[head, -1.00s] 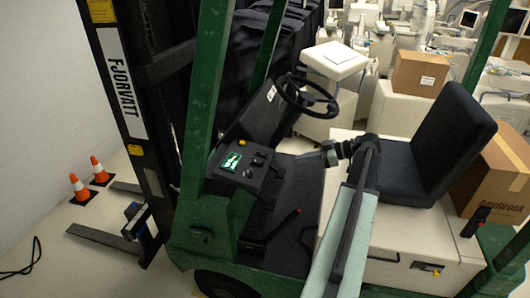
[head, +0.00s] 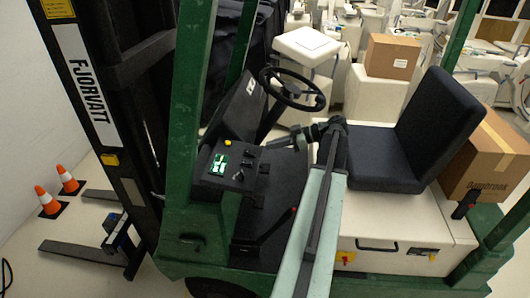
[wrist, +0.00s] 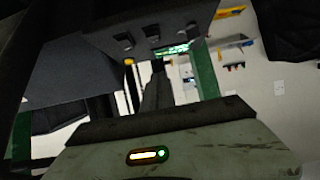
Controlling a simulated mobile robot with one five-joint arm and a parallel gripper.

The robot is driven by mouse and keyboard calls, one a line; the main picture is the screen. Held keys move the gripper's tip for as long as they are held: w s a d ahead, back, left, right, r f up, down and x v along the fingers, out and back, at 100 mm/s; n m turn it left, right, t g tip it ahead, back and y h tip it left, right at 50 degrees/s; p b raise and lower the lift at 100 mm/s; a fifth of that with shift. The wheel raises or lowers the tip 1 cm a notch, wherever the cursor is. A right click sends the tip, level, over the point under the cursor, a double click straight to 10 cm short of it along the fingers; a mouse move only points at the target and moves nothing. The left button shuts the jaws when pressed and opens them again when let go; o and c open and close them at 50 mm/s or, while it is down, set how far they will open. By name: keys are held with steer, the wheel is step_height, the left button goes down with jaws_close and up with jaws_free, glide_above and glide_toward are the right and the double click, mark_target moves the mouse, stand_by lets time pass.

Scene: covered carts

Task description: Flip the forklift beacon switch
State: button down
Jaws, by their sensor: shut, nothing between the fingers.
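The forklift's dash panel (head: 211,181) is black, with a lit green display (head: 218,164), a yellow knob (head: 228,142) and a few small dark switches (head: 247,163). Which one is the beacon switch I cannot tell. My gripper (head: 269,143) is shut and empty, just right of the switches and apart from them as far as I can see. In the wrist view, dark rocker-like switches (wrist: 124,41) show at the top, with the green display (wrist: 172,51) beyond. My gripper's narrow fingers (wrist: 158,68) point toward the panel there.
The steering wheel (head: 293,88) is just above my gripper. The black seat (head: 420,130) is to the right, and a red-tipped lever (head: 292,212) rises from the floor. A green post (head: 184,110) stands left of the panel. Orange cones (head: 67,180) are at far left.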

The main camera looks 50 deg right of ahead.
steer(key=b, duration=0.4)
glide_above(254, 167)
steer(key=f, duration=0.4)
steer(key=shift+w+a+f, duration=0.1)
steer(key=shift+w+a, duration=0.1)
steer(key=shift+w, duration=0.2)
steer(key=f, duration=0.1)
steer(key=b, duration=0.1)
steer(key=f+b, duration=0.1)
steer(key=shift+s+d+f, duration=0.3)
steer(key=shift+s+f, duration=0.05)
steer(key=shift+s+f+b, duration=0.1)
steer(key=shift+f+b, duration=0.2)
steer(key=shift+b, duration=0.2)
